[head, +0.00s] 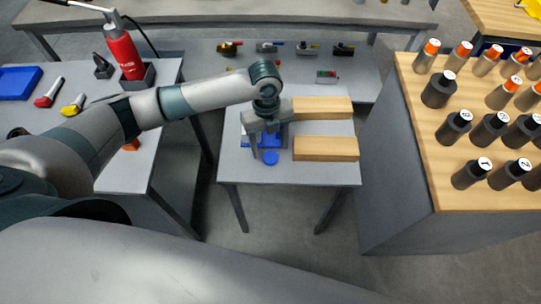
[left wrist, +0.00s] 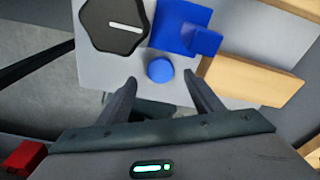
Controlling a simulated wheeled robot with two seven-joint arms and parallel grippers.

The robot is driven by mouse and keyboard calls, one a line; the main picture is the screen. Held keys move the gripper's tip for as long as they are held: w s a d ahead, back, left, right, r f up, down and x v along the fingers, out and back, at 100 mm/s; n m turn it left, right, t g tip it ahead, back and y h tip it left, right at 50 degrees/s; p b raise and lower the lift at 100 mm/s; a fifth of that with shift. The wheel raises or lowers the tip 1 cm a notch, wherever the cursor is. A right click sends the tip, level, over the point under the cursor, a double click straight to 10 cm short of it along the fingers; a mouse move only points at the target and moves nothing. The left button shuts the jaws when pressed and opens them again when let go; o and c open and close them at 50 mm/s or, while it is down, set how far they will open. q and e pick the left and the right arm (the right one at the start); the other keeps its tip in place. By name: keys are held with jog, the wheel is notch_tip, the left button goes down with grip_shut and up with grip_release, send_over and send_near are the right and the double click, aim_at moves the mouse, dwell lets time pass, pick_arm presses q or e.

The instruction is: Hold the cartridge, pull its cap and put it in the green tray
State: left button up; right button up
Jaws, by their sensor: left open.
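My left gripper (head: 268,145) is open over the small grey table, fingers pointing down. In the left wrist view a round blue piece (left wrist: 160,70) shows between the fingertips (left wrist: 160,78); nothing is gripped. The piece also shows in the head view (head: 270,158), near the table's front. A blue block (left wrist: 178,25) lies just behind it. I cannot tell whether the round piece is a cap. Capped cylinders, possibly cartridges, stand on the right wooden bench, some with orange tops (head: 427,55), some black with white tops (head: 453,126). No green tray is recognisable. My right gripper is not in view.
Two wooden blocks (head: 325,148) (head: 322,107) lie on the grey table (head: 290,176). A black knob-shaped part (left wrist: 115,25) lies beside the blue block. The left table holds a red bottle (head: 124,52), a blue tray (head: 18,82) and small tools. A shelf behind carries several small parts.

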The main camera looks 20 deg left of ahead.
aim_at(271, 157)
pick_arm(q)
notch_tip(271, 157, down, 3)
jog(key=shift+s+d+f+p, duration=0.1)
jog(key=shift+p, duration=0.35)
jog(key=shift+f, duration=0.3)
jog(key=shift+c, duration=0.3)
jog(key=c, duration=1.1)
jog(key=shift+c, duration=0.2)
jog(key=shift+r, duration=0.15)
jog(key=shift+c, duration=0.2)
